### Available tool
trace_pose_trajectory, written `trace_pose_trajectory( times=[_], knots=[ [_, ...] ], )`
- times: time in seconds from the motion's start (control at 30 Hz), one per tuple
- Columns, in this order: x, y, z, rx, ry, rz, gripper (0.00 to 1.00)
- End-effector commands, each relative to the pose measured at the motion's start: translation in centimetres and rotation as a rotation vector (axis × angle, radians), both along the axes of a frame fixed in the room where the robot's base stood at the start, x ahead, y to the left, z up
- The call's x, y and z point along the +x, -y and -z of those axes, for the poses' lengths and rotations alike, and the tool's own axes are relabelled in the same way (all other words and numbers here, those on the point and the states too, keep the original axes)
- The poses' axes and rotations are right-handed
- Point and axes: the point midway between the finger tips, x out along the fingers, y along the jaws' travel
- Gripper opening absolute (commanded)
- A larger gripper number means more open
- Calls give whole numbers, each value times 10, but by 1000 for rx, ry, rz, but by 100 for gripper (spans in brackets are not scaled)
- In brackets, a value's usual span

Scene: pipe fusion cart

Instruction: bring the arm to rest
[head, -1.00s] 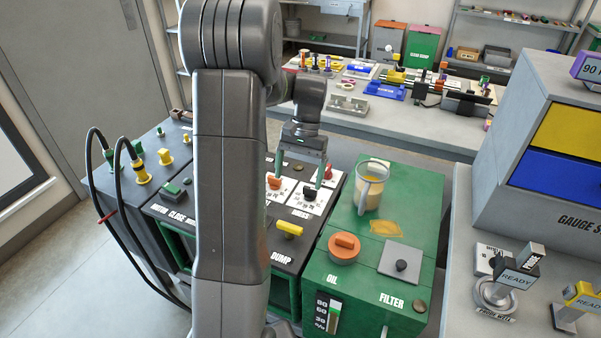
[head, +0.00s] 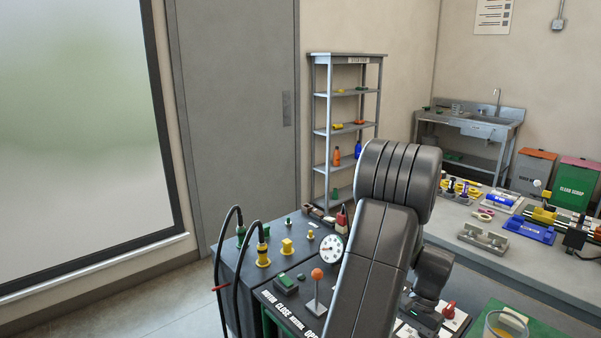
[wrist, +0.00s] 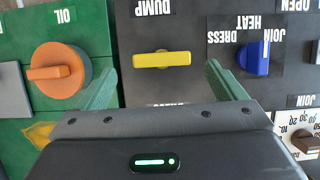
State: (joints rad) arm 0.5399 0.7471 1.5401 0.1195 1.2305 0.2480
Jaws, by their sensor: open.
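My gripper (wrist: 160,70) is open in the wrist view, with its two green fingers apart and nothing between them. It points down over the cart panel. The yellow DUMP handle (wrist: 162,59) shows in the gap between the fingertips; I cannot tell the height above it. In the head view my arm rises in front of the cart, and my gripper (head: 420,318) is partly hidden at the bottom. The orange OIL cap (wrist: 60,70) is left of the fingers and the blue DRESS/HEAT switch (wrist: 254,58) is right of them.
The cart (head: 232,275) carries black hoses (head: 217,265), a lever with an orange ball (head: 317,274) and a white gauge (head: 331,248) close to my arm. The long bench (head: 455,222) lies behind. Open floor is at left.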

Motion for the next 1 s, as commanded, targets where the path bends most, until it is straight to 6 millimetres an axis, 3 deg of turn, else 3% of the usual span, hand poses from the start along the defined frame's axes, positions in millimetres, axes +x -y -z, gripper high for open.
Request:
trace_pose_trajectory(
  times=[0.2,0.4,0.77,1.0],
  knots=[
    [-7,-9,27,1,-2,0,90],
    [-9,-12,35,0,1,1,90],
    [-8,-11,33,-1,2,8,90],
    [-1,-2,8,-3,5,1,90]
  ],
)
